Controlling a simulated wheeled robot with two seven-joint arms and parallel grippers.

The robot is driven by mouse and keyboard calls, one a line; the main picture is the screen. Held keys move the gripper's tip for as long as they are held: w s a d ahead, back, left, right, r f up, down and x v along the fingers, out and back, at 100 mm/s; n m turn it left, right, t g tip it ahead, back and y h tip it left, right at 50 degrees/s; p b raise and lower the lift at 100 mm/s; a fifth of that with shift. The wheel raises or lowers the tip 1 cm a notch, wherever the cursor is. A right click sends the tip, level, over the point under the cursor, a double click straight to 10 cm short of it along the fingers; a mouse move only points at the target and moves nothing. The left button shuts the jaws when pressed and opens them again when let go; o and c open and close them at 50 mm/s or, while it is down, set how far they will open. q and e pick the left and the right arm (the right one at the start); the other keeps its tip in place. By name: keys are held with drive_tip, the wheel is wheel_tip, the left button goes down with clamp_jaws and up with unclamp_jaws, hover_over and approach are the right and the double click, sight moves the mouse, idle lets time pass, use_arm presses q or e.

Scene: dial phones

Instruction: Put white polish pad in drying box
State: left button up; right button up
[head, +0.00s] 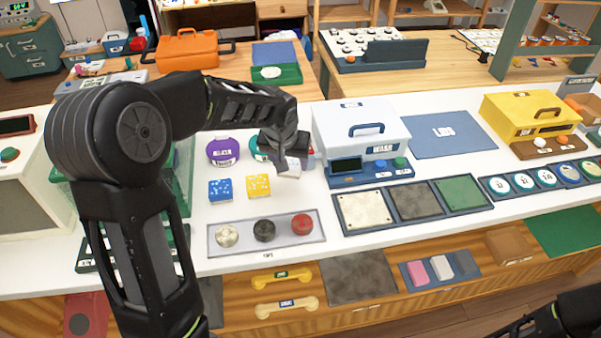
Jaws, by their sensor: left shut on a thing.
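My left gripper (285,158) reaches down over the white worktop from the left. It is shut on a small white piece (288,169), which looks like the white polish pad; the fingers partly cover it. It is held just above or at the worktop; the gap cannot be told. Two boxes could be the drying box: a white box (345,122) with a blue handle and control panel, right of the gripper, and a yellow box (518,108) at the far right. Their labels are too small to read surely. My right arm shows at the bottom right corner, its gripper unclear.
A tray (313,237) of three round knobs lies in front. Blue (220,190) and yellow (258,186) blocks and a purple round item (223,151) stand left of the gripper. A framed row of squares (413,201) lies front right. A blue mat (455,143) lies between the boxes.

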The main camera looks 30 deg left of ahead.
use_arm(q)
drive_tip(key=shift+f, duration=1.35)
drive_tip(key=shift+f, duration=1.85)
drive_tip(key=shift+f, duration=0.15)
drive_tip(key=o, duration=1.1)
